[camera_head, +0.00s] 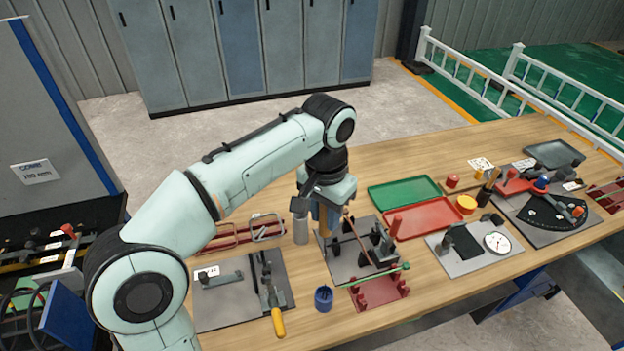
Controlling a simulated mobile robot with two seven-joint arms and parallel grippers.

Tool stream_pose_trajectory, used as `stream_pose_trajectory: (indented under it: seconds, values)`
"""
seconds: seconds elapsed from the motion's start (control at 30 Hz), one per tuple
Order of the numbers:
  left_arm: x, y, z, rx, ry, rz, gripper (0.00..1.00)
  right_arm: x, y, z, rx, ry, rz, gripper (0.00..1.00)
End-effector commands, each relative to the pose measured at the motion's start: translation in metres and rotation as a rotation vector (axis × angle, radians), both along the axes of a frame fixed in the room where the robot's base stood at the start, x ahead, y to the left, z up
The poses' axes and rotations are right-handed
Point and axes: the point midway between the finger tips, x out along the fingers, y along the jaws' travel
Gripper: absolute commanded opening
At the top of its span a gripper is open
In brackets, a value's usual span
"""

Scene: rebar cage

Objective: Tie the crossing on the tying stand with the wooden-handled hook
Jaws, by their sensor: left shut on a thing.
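My left gripper (322,212) hangs over the workbench, pointing down, with its arm coming in from the left. It is shut on the wooden-handled hook, whose orange-brown handle (321,229) shows just below the fingers. The hook's tip is too small to make out. The tying stand (345,262) is a dark grey plate with black posts just below and right of the gripper. My right gripper is not in view.
A grey board with a yellow-handled tool (278,321) lies left of the stand. A blue cup (323,298) and a grey cylinder (300,228) stand close by. Green (404,192) and red (436,214) trays lie behind right. Bare wood shows along the front edge.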

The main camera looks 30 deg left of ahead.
Motion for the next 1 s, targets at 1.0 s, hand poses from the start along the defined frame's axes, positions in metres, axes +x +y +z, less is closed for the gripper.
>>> stream_pose_trajectory:
  seconds: [1.0]
  values:
    - [-0.024,-0.019,-0.037,0.009,-0.001,-0.003,0.0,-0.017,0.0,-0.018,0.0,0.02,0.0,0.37]
